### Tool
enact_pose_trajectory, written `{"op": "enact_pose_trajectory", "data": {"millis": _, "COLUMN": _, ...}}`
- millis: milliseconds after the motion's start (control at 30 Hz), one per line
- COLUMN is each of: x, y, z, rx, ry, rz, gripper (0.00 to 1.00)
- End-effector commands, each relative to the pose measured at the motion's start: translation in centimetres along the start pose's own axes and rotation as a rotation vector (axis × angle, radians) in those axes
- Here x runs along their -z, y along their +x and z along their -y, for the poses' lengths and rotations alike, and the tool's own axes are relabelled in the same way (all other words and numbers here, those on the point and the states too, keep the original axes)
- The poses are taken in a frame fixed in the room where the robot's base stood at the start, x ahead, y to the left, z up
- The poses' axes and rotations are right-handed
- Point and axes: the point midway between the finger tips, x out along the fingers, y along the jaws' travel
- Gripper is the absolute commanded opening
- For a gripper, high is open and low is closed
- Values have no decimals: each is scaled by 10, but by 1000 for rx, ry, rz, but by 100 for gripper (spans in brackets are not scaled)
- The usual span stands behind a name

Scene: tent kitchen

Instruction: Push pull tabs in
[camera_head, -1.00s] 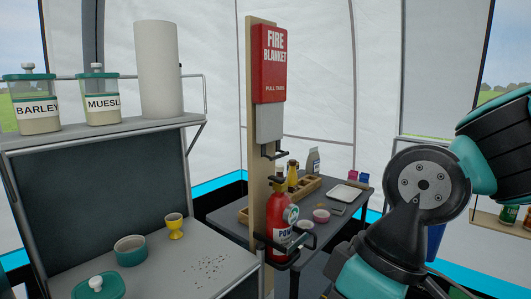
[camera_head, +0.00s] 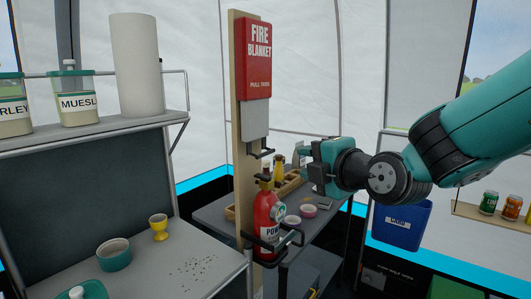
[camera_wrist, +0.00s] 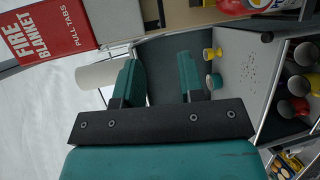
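The red fire blanket box (camera_head: 255,60), marked "PULL TABS", is fixed to an upright wooden board (camera_head: 239,170). A pale grey piece (camera_head: 255,120) hangs out below it, with black tabs (camera_head: 261,153) at its lower end. My gripper (camera_head: 310,165) is to the right of the tabs, apart from them in the picture. In the wrist view the red box (camera_wrist: 60,28) and the grey piece (camera_wrist: 117,20) lie at the upper left, beyond the fingers. My gripper (camera_wrist: 158,78) is open, with nothing between its fingers.
A red extinguisher (camera_head: 267,222) stands in a black holder low on the board. Behind is a grey table (camera_head: 212,208) with bottles and bowls. At left, a shelf bears jars and a paper roll (camera_head: 135,65). A blue bin (camera_head: 400,225) is at right.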

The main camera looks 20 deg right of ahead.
Motion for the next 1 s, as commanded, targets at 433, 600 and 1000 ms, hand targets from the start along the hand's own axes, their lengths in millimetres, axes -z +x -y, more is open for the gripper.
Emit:
{"op": "enact_pose_trajectory", "data": {"millis": 433, "x": 1, "y": 49, "z": -3, "rx": 5, "ry": 2, "rz": -3, "gripper": 36}}
{"op": "enact_pose_trajectory", "data": {"millis": 600, "x": 1, "y": 85, "z": -3, "rx": 5, "ry": 2, "rz": -3, "gripper": 36}}
{"op": "enact_pose_trajectory", "data": {"millis": 1000, "x": 1, "y": 159, "z": -2, "rx": 3, "ry": 4, "rz": -1, "gripper": 36}}
